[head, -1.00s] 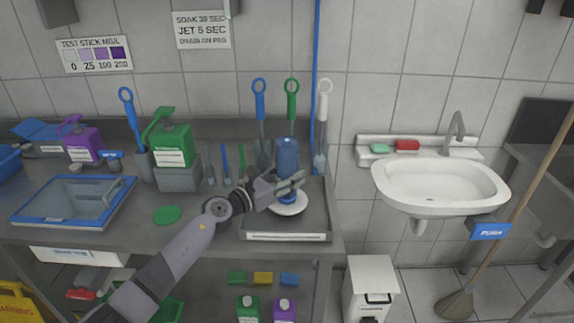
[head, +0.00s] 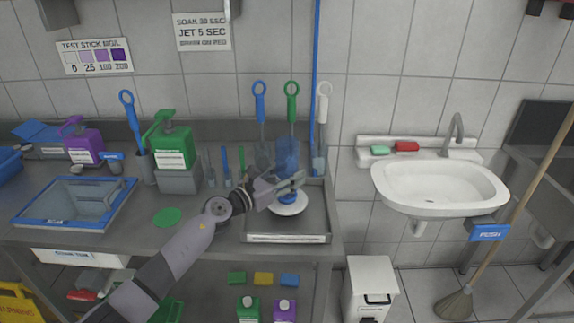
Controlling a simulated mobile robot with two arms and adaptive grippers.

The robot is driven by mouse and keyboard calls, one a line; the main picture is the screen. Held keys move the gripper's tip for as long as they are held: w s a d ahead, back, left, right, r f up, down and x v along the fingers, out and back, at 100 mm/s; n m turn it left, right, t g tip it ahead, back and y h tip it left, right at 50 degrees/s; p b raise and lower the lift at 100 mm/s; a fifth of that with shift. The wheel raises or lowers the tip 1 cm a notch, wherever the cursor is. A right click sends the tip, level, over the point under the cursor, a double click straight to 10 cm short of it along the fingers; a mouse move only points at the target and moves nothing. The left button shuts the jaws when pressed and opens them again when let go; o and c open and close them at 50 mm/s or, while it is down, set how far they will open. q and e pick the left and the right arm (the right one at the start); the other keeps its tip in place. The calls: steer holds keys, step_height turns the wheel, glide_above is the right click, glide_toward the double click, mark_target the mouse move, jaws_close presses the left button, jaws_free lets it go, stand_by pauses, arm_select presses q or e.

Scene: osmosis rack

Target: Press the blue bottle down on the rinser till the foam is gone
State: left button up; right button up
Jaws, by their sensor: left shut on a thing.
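The blue bottle (head: 287,158) stands upright over the white round rinser (head: 289,207) in the grey tray (head: 318,222) on the bench. It looks paler and hazier than a solid blue, and its outline is soft. My left gripper (head: 289,186) is around the lower part of the bottle and shut on it, just above the rinser. The fingers hide part of the bottle's lower end, so I cannot tell exactly how it meets the rinser. My right gripper is out of view.
Brushes with blue (head: 259,102), green (head: 291,102) and white (head: 323,105) handles hang behind the bottle. A white sink (head: 438,184) is right.

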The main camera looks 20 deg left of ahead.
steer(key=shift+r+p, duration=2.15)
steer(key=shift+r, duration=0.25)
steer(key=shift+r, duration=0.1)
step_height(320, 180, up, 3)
steer(key=p, duration=0.2)
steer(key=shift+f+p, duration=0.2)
steer(key=shift+p, duration=0.2)
